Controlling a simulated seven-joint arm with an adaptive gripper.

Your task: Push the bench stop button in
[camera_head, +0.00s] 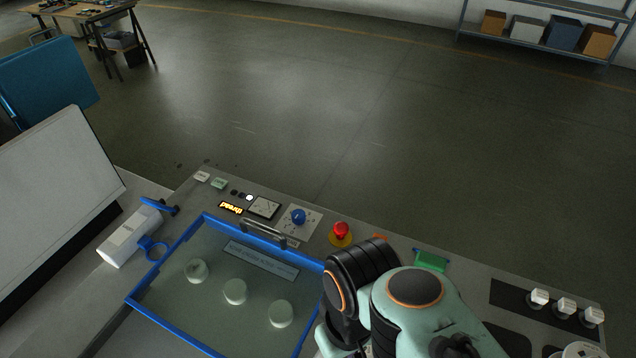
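The bench stop button (341,230) is a red mushroom-shaped knob on a yellow round base, at the back edge of the bench panel near the middle of the picture. It stands upright and nothing touches its top. My arm's mint-green and black links fill the lower middle, just right of and in front of the button. No gripper fingers can be made out; my gripper is out of view or hidden by the arm.
Left of the button are a blue knob (298,216), a small gauge (263,207) and a lit display (231,208). A blue-framed clear lid (165,272) with a metal handle lies in front. A green piece (431,260) and white-topped knobs (565,306) are right.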

